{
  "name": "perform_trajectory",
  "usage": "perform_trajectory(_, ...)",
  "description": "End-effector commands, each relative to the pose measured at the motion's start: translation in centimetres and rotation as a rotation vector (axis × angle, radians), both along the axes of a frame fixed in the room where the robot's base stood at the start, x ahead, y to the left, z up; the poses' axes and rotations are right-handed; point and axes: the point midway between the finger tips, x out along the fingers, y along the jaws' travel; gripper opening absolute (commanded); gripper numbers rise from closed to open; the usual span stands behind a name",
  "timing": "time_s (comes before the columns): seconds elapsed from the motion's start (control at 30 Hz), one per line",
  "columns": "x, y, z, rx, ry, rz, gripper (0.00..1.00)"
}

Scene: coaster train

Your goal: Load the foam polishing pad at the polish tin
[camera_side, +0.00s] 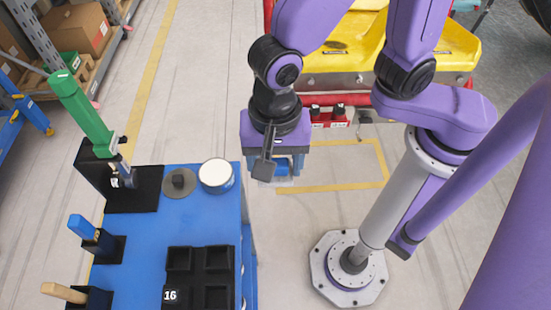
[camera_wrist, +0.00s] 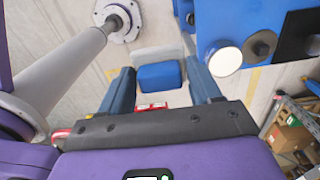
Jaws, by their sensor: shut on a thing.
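The polish tin (camera_side: 216,177) is a round blue tin with a white top at the far right corner of the blue bench. It also shows in the wrist view (camera_wrist: 225,60). A grey disc with a dark knob (camera_side: 179,183), apparently its lid, lies left of it. My gripper (camera_side: 284,166) is shut on the foam polishing pad (camera_wrist: 160,76), a blue block with a pale grey-white part. The pad is between my two blue fingers (camera_wrist: 160,68). It hangs beyond the bench's right edge, right of the tin and apart from it. Its far face is partly hidden.
The blue bench (camera_side: 210,228) carries a dark tray with several pockets (camera_side: 203,258) marked 16. Holders with green-handled (camera_side: 85,115), blue-handled (camera_side: 83,228) and wooden-handled (camera_side: 65,293) tools line its left side. A yellow and red coaster car (camera_side: 345,45) stands behind my arm.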

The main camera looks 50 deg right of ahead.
Motion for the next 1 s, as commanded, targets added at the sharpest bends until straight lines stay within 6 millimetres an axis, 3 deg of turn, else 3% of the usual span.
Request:
perform_trajectory(0.17,2.6,1.2,-0.3,-0.002,0.001,-0.007,0.39)
perform_trajectory(0.4,9.4,3.1,-1.6,-0.001,0.001,-0.009,0.39)
perform_trajectory(0.6,13.3,3.3,-2.6,0.000,0.000,-0.004,0.39)
perform_trajectory(0.73,14.2,3.3,-2.9,0.000,0.000,-0.002,0.39)
perform_trajectory(1.0,14.2,3.3,-4.9,-0.002,0.002,0.000,0.39)
